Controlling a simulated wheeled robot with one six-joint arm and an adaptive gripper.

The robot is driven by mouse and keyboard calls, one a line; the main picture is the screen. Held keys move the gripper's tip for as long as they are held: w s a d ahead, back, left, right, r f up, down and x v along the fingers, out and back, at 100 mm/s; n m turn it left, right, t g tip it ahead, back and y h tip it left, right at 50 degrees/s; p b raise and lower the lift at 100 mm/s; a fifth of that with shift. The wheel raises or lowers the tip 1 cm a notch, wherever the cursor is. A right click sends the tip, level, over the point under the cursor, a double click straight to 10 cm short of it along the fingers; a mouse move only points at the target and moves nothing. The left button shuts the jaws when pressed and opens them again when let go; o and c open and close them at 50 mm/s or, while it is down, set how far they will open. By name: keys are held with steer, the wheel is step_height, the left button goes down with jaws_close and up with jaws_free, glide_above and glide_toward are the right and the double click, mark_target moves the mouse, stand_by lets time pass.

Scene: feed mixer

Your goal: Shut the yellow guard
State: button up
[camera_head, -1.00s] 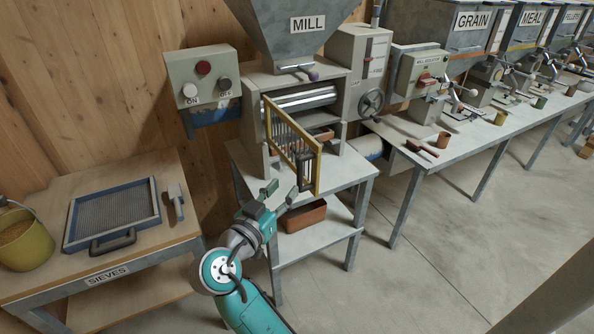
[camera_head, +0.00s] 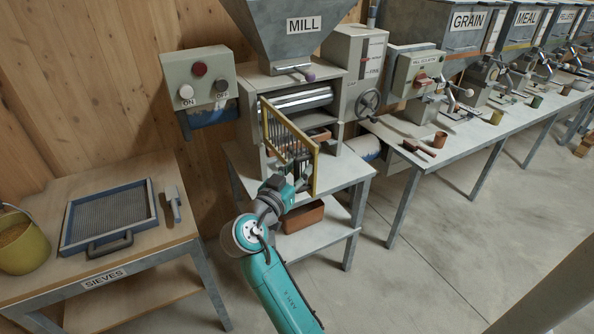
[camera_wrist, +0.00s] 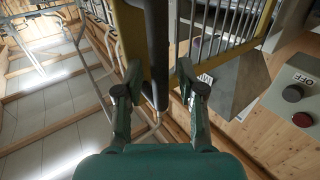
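The yellow guard (camera_head: 317,165), a yellow frame with grey bars, stands swung out from the front of the mill (camera_head: 256,90). Its left side is at the mill and its right side sticks out. In the wrist view the guard's yellow frame (camera_wrist: 128,30) and its dark upright handle (camera_wrist: 155,45) are close ahead. My gripper (camera_wrist: 158,80) is open, with one finger on each side of the handle and nothing clearly gripped. In the head view my gripper (camera_head: 302,183) is at the guard's lower outer part, and its fingertips are partly hidden.
A control box (camera_head: 205,85) with buttons hangs left of the mill. A brown box (camera_head: 303,217) lies on the shelf below. The sieves table (camera_head: 135,250) is at the left, and a long bench (camera_head: 470,150) is at the right.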

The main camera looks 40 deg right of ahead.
jaws_close()
